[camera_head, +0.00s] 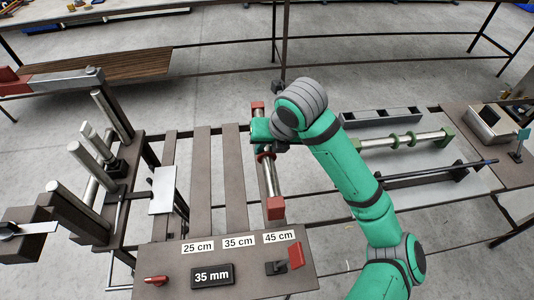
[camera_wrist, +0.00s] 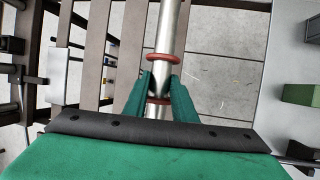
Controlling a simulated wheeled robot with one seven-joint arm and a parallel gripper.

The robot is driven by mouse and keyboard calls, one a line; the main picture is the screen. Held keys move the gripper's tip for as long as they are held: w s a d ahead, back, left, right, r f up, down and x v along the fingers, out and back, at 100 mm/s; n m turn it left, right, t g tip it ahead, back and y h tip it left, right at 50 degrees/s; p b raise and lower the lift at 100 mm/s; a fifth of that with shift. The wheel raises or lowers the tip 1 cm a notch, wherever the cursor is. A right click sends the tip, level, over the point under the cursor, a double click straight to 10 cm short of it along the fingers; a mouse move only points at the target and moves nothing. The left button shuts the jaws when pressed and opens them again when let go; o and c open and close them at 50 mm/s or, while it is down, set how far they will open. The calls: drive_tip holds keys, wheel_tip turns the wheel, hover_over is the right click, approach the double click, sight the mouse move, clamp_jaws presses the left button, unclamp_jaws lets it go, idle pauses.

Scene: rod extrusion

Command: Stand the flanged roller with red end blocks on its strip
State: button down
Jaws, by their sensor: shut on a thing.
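The flanged roller is a silver rod (camera_head: 269,180) with red flanges and red end blocks. The near red block (camera_head: 276,208) lies just beyond the 45 cm label (camera_head: 278,237); the far block (camera_head: 257,107) shows behind my gripper. My gripper (camera_head: 266,147) is shut around the rod near its middle. In the wrist view the green fingers (camera_wrist: 160,95) straddle the rod, close to a red flange (camera_wrist: 163,58). The roller runs along the line of the 45 cm strip. I cannot tell whether its blocks touch the strip, which is mostly hidden.
Bare strips (camera_head: 204,175) lie left of the roller, ending at a plate with 25 cm and 35 cm labels and a 35 mm sign (camera_head: 212,276). Upright posts (camera_head: 88,165) stand further left. A green-blocked roller (camera_head: 405,140) and a dark rod (camera_head: 430,174) lie right.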

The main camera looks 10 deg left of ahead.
drive_tip(key=shift+w+f, duration=0.7)
drive_tip(key=shift+f, duration=1.65)
drive_tip(key=shift+f, duration=0.15)
drive_tip(key=c, duration=1.5)
unclamp_jaws()
drive_tip(key=shift+o, duration=0.2)
drive_tip(key=v, duration=1.2)
drive_tip(key=shift+a, duration=0.1)
